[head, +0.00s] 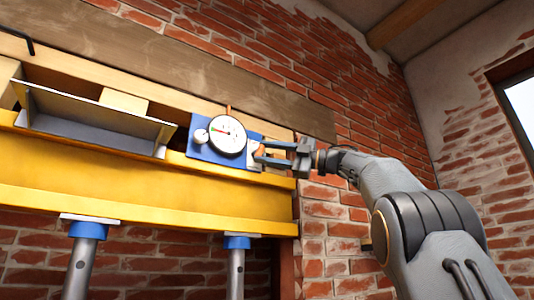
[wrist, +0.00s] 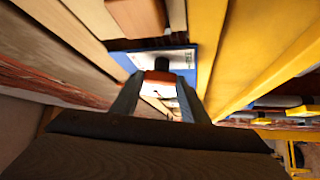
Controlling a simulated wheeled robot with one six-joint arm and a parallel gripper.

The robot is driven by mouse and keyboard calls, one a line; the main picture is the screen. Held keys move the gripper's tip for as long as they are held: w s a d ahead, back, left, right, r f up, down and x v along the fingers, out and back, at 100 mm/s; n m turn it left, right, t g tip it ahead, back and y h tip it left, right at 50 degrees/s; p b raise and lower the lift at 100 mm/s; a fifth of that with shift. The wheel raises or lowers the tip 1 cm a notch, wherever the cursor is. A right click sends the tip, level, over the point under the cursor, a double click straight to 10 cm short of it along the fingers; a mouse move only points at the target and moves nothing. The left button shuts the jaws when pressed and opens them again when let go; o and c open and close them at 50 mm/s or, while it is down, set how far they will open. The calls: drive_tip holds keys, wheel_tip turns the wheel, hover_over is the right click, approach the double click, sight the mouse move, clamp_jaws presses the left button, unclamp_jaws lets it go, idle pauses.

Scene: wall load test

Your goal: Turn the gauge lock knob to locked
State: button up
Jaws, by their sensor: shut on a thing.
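The round white dial gauge (head: 227,135) is mounted on a blue plate (head: 205,153) above the yellow beam. At the plate's right end is a small pale panel with the orange lock knob (head: 260,151). My gripper (head: 266,155) reaches in from the right and is shut on this knob. In the wrist view the orange knob (wrist: 159,77) sits between the two fingers of my gripper (wrist: 159,90), in front of the blue plate (wrist: 141,61). The fingers partly hide the knob, and I cannot read its setting.
A yellow beam (head: 140,190) runs below the plate, carried by two steel props (head: 236,265) with blue collars. A grey metal channel (head: 95,125) lies on the left. A timber board (head: 150,60) and brick wall (head: 335,95) are behind. Space right of the beam is open.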

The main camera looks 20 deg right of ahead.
drive_tip(key=shift+r+n+g+h, duration=0.1)
drive_tip(key=shift+n+g+h, duration=0.2)
drive_tip(key=shift+n, duration=0.3)
idle(0.4)
drive_tip(key=o, duration=1.1)
drive_tip(key=shift+c, duration=0.2)
drive_tip(key=b+v, duration=0.1)
drive_tip(key=v, duration=0.6)
drive_tip(key=shift+s+d+b, duration=0.2)
drive_tip(key=shift+d+b, duration=0.15)
